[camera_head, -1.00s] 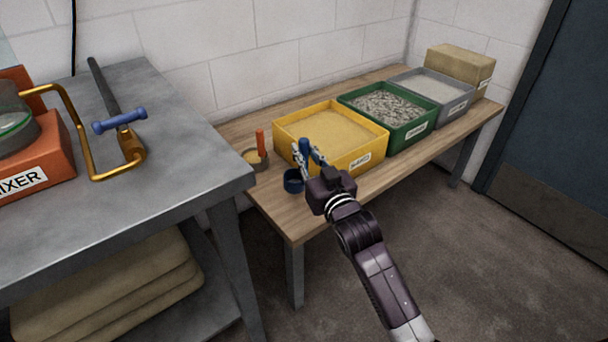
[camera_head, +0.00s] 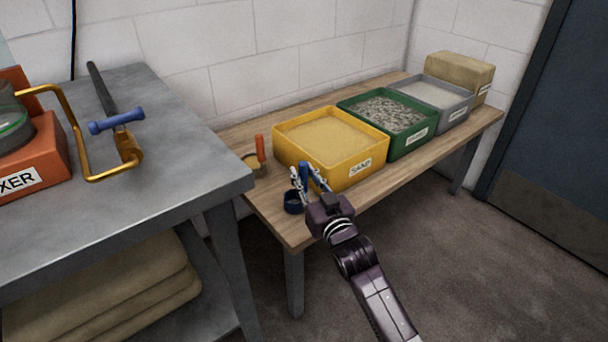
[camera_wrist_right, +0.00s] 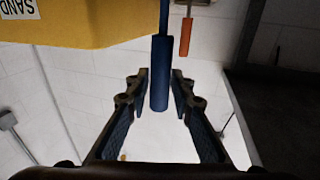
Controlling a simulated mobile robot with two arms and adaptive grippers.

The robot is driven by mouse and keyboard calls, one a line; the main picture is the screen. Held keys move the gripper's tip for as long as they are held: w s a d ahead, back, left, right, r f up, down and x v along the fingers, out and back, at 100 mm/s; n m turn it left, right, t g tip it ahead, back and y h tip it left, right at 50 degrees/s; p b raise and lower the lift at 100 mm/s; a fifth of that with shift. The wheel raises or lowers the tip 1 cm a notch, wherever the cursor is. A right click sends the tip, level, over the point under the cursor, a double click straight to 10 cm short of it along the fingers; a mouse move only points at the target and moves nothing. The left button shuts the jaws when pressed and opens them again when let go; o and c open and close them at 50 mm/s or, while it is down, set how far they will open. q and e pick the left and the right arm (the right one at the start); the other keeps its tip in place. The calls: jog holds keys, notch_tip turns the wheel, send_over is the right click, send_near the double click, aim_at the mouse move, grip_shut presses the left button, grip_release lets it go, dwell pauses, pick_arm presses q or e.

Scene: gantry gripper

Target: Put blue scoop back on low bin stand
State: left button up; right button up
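The blue scoop (camera_head: 293,203) is upright near the front left of the low wooden stand, its blue handle up; I cannot tell whether its cup rests on the wood. My right gripper (camera_head: 306,176) is around the handle and appears shut on it. In the right wrist view the blue handle (camera_wrist_right: 160,75) lies between the two fingertips (camera_wrist_right: 161,82); the contact is hard to make out. The low bin stand (camera_head: 438,152) carries a yellow bin (camera_head: 350,174) labelled SAND, a green bin (camera_head: 412,139) and a grey bin (camera_head: 458,112). My left gripper is out of view.
An orange-handled scoop (camera_head: 261,148) stands left of the yellow bin and shows in the wrist view (camera_wrist_right: 186,37). A taller grey metal table (camera_head: 180,185) with an orange mixer (camera_head: 40,160) stands at left. A tan block (camera_head: 455,70) is at the far end. Floor is clear at right.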

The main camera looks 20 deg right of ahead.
jog(key=shift+o, duration=1)
jog(key=shift+r, duration=0.2)
jog(key=s, duration=0.3)
jog(key=s+p, duration=0.1)
jog(key=s, duration=0.2)
jog(key=shift+d+f, duration=0.15)
jog(key=shift+d, duration=0.05)
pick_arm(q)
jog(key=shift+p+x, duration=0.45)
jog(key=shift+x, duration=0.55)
pick_arm(e)
jog(key=s+f+g, duration=0.7)
jog(key=s+f, duration=0.4)
jog(key=s, duration=0.5)
jog(key=s+f+n+g+h, duration=0.1)
jog(key=s+f+g, duration=0.6)
jog(key=s+f, duration=0.4)
jog(key=s, duration=0.5)
jog(key=shift+s+g, duration=0.4)
